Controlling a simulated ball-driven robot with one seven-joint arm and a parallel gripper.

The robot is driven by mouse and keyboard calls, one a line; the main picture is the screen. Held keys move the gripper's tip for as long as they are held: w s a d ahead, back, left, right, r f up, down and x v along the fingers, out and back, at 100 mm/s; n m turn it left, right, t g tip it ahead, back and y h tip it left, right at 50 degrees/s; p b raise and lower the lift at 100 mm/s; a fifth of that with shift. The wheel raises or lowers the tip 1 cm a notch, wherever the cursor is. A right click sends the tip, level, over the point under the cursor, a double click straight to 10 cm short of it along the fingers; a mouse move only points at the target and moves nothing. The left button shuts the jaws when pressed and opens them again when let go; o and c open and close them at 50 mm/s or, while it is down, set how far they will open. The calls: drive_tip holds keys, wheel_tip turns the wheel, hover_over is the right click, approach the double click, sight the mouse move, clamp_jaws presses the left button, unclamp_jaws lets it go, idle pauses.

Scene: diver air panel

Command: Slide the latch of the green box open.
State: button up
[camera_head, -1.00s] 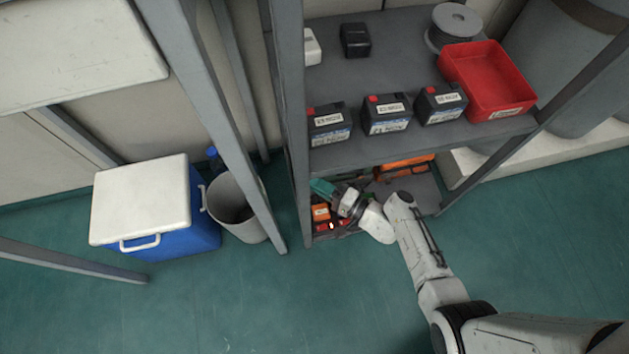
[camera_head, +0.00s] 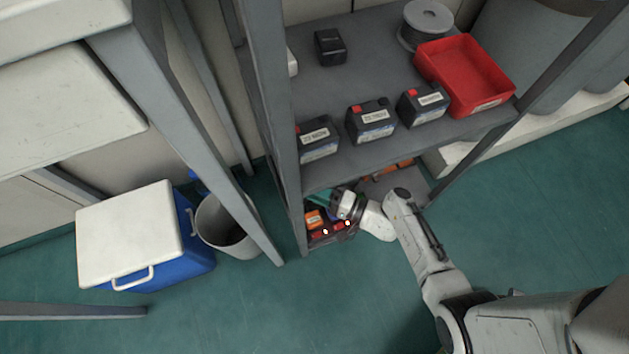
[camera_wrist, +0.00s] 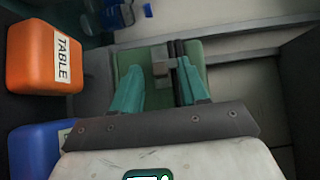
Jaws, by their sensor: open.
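The green box (camera_wrist: 205,52) lies beyond my fingers in the wrist view, on the lower shelf. A small grey block (camera_wrist: 160,68), which looks like its latch, sits beside a dark rail (camera_wrist: 177,50) on the box. My gripper (camera_wrist: 160,74) is open, with one teal finger on each side of the block. The right finger is close to the rail; I cannot tell whether either finger touches. In the head view my gripper (camera_head: 322,197) reaches under the upper shelf, and the green box cannot be made out there.
An orange box labelled TABLE (camera_wrist: 38,60) and a blue box (camera_wrist: 40,150) stand left of my gripper in the wrist view. The upper shelf (camera_head: 370,75) lies above my arm, carrying black batteries and a red bin (camera_head: 465,75). A shelf post (camera_head: 270,120) stands left.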

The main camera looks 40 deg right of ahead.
drive_tip(key=p+v, duration=0.2)
drive_tip(key=v, duration=0.8)
drive_tip(key=shift+s+d, duration=0.15)
drive_tip(key=shift+s, duration=0.2)
drive_tip(key=shift+s, duration=0.1)
